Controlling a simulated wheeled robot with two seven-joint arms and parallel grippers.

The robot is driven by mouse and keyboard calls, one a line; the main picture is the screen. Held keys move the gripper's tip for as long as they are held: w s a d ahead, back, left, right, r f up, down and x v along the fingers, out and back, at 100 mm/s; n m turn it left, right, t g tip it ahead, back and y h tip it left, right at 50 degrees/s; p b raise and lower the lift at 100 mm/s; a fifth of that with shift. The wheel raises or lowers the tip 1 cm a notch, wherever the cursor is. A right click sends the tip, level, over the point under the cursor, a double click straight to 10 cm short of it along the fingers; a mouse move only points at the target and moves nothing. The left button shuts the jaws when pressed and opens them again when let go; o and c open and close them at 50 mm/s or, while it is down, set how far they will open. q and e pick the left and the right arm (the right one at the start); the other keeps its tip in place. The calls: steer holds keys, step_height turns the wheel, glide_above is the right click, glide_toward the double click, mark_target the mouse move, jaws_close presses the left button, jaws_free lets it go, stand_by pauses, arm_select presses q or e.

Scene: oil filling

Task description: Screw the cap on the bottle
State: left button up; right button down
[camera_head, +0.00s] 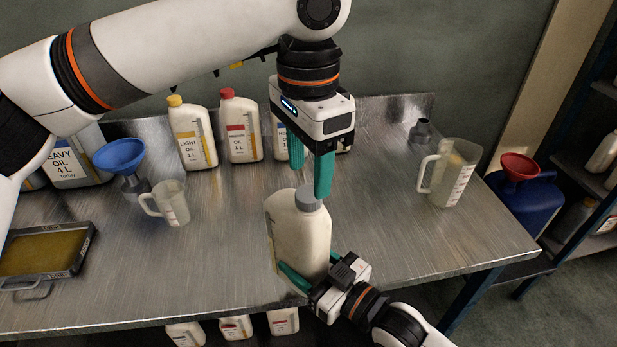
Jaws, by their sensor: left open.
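A cream bottle (300,243) stands upright near the table's front edge. A grey cap (308,199) sits on its neck; how tightly it is seated cannot be told. My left gripper (311,182) points down just above the cap, its green fingers apart. One fingertip overlaps the cap in the picture, and I cannot tell whether it touches. My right gripper (311,270) comes from the front right, low at the bottle. It is shut on the bottle, with one green finger across the near side and the other partly hidden at the far side.
Several oil bottles (242,140) line the back wall. A blue funnel (120,156), a small measuring jug (171,205) and an oil tray (45,252) stand left. A larger jug (452,173) stands right. The metal table (390,225) is clear between the bottle and larger jug.

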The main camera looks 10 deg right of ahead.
mark_target(308, 193)
arm_select(q)
steer(key=shift+r, duration=0.4)
steer(key=shift+r, duration=0.1)
step_height(308, 193, up, 3)
steer(key=shift+r, duration=0.15)
step_height(308, 193, down, 8)
steer(key=shift+f, duration=0.1)
stand_by(0.5)
